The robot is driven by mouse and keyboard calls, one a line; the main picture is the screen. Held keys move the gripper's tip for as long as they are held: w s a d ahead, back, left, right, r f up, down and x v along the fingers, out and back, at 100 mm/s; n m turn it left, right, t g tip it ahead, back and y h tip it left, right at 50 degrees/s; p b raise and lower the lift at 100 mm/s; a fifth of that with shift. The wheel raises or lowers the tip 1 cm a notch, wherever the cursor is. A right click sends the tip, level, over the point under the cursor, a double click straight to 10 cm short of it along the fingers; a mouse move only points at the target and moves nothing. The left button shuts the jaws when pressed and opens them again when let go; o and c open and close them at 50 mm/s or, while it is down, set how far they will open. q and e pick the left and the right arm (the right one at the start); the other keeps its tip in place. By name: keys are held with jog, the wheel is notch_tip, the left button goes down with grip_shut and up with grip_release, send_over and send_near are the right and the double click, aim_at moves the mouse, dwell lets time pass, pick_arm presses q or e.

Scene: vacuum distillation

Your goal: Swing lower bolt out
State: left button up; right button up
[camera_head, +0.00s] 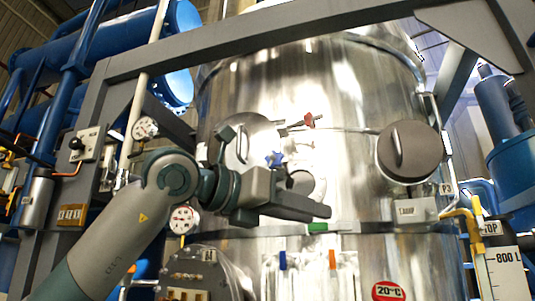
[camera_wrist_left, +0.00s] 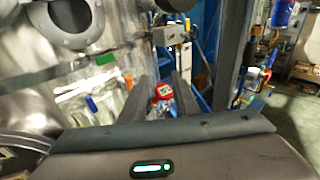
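The steel vessel (camera_head: 330,90) fills the middle of the head view. A red-handled bolt (camera_head: 309,120) sits on its front, and a blue star-shaped knob (camera_head: 274,159) sits lower, just above my left gripper. I take the blue one as the lower bolt; its shaft is largely hidden by my gripper. My left gripper (camera_head: 316,198) is in front of the vessel, below and right of the blue knob. In the left wrist view its two fingers (camera_wrist_left: 160,84) stand apart with nothing held between them. My right gripper is not in view.
A round dark cover with a handle (camera_head: 410,151) is on the vessel to the right. Small green (camera_head: 317,227), blue and orange tags are below my gripper. A red 20°C sign (camera_head: 388,291) is at the bottom. Grey frame beams (camera_head: 250,38) cross above. Gauges (camera_head: 183,219) are left.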

pick_arm(q)
jog(key=s+a+r+n+t+y, duration=0.2)
jog(key=s+a+r+t+y, duration=0.2)
jog(key=a+r, duration=0.2)
jog(key=s+a+r+n+t+y, duration=0.3)
jog(key=a+r, duration=0.3)
jog(key=r, duration=0.3)
jog(key=shift+s+t+y, duration=0.4)
jog(key=shift+s+y, duration=0.2)
jog(key=shift+y, duration=0.1)
jog(key=shift+a+r, duration=0.1)
